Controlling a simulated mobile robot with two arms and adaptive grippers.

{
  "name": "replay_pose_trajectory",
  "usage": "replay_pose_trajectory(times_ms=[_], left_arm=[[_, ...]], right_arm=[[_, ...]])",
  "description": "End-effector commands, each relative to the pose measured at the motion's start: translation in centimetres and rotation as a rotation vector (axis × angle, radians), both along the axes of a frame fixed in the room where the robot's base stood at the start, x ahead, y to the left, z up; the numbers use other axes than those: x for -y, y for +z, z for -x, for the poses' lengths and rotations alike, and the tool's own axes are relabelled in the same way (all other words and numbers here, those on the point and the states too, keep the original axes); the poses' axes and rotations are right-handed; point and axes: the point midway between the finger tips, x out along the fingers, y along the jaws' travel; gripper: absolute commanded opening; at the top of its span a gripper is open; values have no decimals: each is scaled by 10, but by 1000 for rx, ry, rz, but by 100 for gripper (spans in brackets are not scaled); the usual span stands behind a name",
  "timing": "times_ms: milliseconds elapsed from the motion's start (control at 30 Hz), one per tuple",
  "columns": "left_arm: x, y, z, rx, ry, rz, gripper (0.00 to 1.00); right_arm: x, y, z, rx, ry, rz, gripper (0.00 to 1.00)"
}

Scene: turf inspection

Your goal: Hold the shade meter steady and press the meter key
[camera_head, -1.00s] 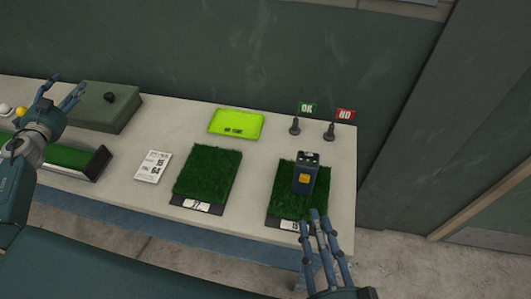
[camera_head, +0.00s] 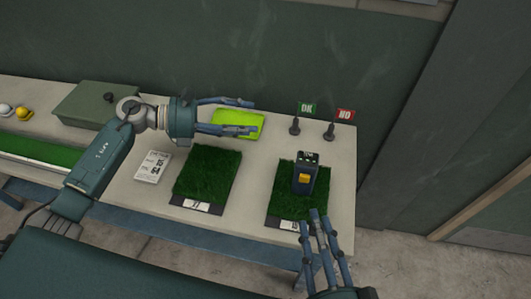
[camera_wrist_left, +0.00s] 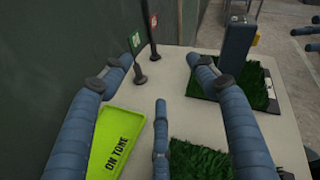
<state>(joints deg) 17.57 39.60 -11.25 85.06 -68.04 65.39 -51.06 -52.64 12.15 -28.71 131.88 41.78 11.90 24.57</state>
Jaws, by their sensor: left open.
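The shade meter (camera_head: 307,168), a dark blue upright box, stands on the right turf sample (camera_head: 283,196). Its yellow key (camera_head: 305,178) is on the side facing me. My left gripper (camera_head: 240,116) is open and empty, above the lime tray and the far edge of the left turf sample, to the left of the meter. In the left wrist view the meter (camera_wrist_left: 238,45) rises beyond the right finger, apart from it. My right gripper (camera_head: 316,217) is in front of the right turf sample, below the meter in the picture; its fingers look spread and empty.
A lime tray (camera_head: 247,119) marked "ON TONE" lies at the back; the left turf sample (camera_head: 205,178) is in front of it. A green OK flag (camera_head: 306,108) and red NO flag (camera_head: 346,115) stand behind the meter. A printed card (camera_head: 152,166) and green case (camera_head: 88,106) are further left.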

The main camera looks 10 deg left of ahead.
Motion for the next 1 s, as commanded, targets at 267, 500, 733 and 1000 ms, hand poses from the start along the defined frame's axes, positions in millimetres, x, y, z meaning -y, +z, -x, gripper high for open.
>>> replay_pose_trajectory(times_ms=[267, 500, 733, 1000], left_arm=[[71, -10, 69, 318, -439, -189, 59], [90, -18, 83, 381, -524, -214, 59], [127, -32, 83, 379, -522, -211, 59], [165, -48, 82, 378, -518, -212, 59]], right_arm=[[0, 0, 0, 0, 0, 0, 31], [0, 0, 0, 0, 0, 0, 31], [0, 0, 0, 0, 0, 0, 31], [0, 0, 0, 0, 0, 0, 31]])
